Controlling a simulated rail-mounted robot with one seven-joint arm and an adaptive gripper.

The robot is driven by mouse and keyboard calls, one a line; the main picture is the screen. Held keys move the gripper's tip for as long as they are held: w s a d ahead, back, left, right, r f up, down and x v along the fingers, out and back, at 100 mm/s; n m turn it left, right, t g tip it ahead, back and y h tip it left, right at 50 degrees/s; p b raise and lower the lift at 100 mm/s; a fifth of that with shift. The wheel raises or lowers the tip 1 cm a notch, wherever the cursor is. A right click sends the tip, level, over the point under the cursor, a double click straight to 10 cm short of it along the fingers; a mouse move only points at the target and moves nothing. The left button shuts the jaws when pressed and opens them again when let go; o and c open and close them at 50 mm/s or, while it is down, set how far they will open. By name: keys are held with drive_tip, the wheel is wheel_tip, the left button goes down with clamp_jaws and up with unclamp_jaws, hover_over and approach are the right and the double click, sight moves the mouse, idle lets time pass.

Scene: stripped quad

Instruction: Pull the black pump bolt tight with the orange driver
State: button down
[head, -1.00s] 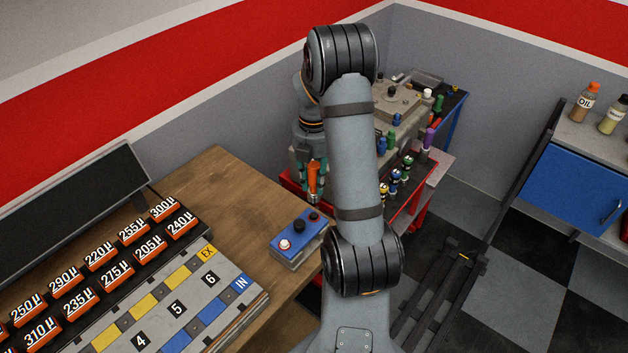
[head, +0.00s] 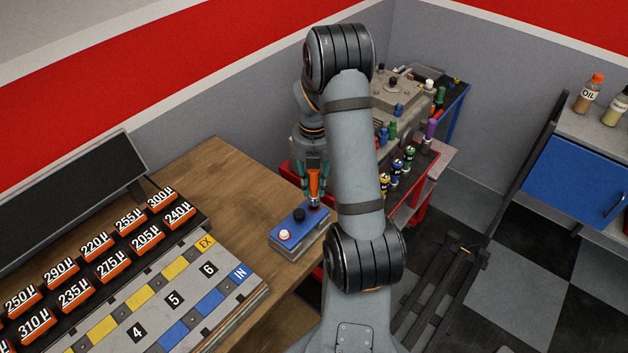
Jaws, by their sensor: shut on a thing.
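My gripper (head: 313,171) is shut on the orange driver (head: 314,184) and holds it upright, tip down. In the picture the driver's lower end overlaps the far right end of a blue-topped box, and I cannot tell whether it touches. A black bolt or knob (head: 392,83) stands on top of the grey machine block (head: 407,96) on the cart at the back. I cannot tell for sure that this is the pump bolt. My arm hides part of the block and cart.
The blue-topped box (head: 286,243) carries a white button and a black knob at the wooden bench's edge. A red cart (head: 424,181) holds several coloured drivers. A numbered panel (head: 107,318) with orange blocks fills the bench's left. Checkered floor lies at right.

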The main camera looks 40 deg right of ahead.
drive_tip(key=shift+n, duration=0.5)
drive_tip(key=shift+f, duration=0.1)
idle(0.8)
